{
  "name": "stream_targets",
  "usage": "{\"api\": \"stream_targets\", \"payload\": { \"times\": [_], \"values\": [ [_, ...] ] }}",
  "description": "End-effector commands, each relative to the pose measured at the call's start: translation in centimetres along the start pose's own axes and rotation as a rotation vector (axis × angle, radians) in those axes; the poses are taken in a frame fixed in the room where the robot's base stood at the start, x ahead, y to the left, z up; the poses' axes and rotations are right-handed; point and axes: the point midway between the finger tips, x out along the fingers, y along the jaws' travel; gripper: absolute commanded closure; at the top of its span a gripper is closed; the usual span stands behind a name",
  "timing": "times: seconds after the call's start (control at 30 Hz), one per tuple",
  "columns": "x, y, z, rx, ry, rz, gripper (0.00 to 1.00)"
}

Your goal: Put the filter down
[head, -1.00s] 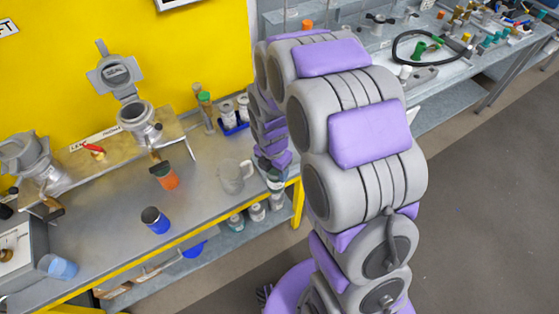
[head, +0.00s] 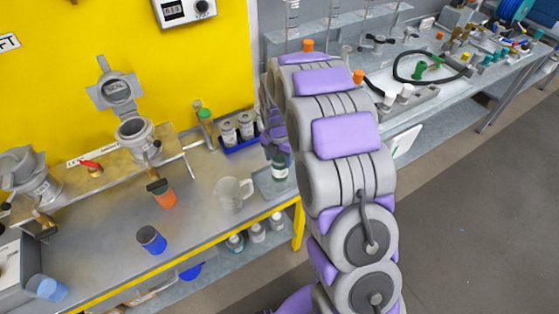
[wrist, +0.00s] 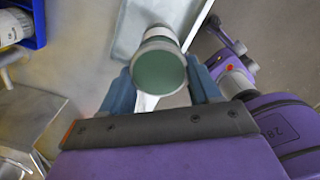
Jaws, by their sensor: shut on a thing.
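The filter (wrist: 158,72), a short cylinder with a green round face and a pale rim, sits between the blue fingers of my gripper (wrist: 160,86) in the wrist view. My gripper is shut on it. Beyond it lies a shallow grey tray (wrist: 124,38). In the head view what looks like the filter (head: 280,166) is partly hidden by my arm, at the tray (head: 266,188) near the bench's right end. I cannot tell whether it touches the tray.
A clear beaker (head: 232,193) stands left of the tray on the metal bench. A blue rack (head: 241,146) with grey-white containers is behind; it shows in the wrist view (wrist: 38,22).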

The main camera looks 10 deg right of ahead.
Motion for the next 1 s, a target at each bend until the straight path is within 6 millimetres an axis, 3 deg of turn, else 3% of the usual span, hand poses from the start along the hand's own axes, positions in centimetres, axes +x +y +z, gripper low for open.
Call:
{"api": "stream_targets", "payload": {
  "times": [0.33, 0.6, 0.93, 0.97, 1.0],
  "values": [
    [0.4, 0.7, 2.0, 0.002, 0.000, 0.001, 0.86],
    [3.9, 0.7, 1.8, 0.002, 0.001, 0.000, 0.86],
    [4.0, 0.7, 1.8, 0.001, 0.001, 0.001, 0.86],
    [3.9, 0.7, 1.8, 0.002, 0.000, 0.001, 0.36],
    [3.9, 0.7, 1.8, 0.001, 0.000, 0.001, 0.32]
  ]
}}
